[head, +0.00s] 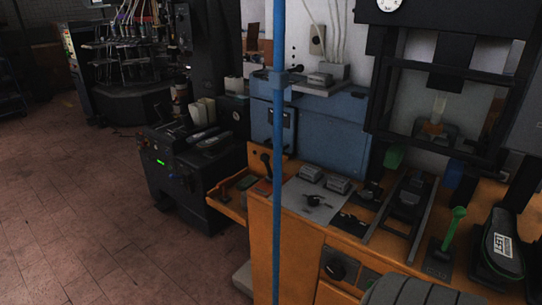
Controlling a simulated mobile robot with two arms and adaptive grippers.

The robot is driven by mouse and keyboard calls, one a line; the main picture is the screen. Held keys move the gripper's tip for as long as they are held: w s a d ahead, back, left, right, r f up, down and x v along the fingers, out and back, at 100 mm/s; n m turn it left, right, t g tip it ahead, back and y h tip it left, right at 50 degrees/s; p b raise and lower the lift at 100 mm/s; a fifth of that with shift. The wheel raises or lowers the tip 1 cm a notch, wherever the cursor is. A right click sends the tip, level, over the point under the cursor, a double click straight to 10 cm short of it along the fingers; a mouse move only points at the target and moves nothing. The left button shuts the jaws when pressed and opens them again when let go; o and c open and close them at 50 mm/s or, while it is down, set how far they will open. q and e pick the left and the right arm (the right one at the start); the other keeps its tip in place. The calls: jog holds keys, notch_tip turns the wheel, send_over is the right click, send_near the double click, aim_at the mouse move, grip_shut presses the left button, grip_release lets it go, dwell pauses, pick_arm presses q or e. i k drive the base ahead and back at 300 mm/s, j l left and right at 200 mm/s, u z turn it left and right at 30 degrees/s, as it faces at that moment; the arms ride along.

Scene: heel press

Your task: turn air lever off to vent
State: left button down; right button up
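Several levers and knobs show in the head view, and I cannot tell for certain which is the air lever. A green-handled lever (454,227) stands tilted on a dark base at the right of the orange bench. A small black lever (313,200) sits on a grey plate (300,211) in the middle. A black rotary knob (336,269) is on the bench front. Neither of my grippers is in view.
A vertical blue pipe (277,200) crosses in front of the orange bench (292,249). A press frame (440,70) with a gauge (389,4) stands at the back right. A black shoe form labelled LEFT (503,247) is at far right. Open floor (90,220) lies left.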

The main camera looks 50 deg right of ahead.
aim_at(265, 158)
jog(key=i+l+z, duration=0.15)
jog(key=z, duration=0.25)
jog(key=i+z, duration=0.55)
jog(key=z, duration=0.2)
jog(key=i+z, duration=0.25)
jog(key=z, duration=0.15)
jog(key=i+z, duration=0.25)
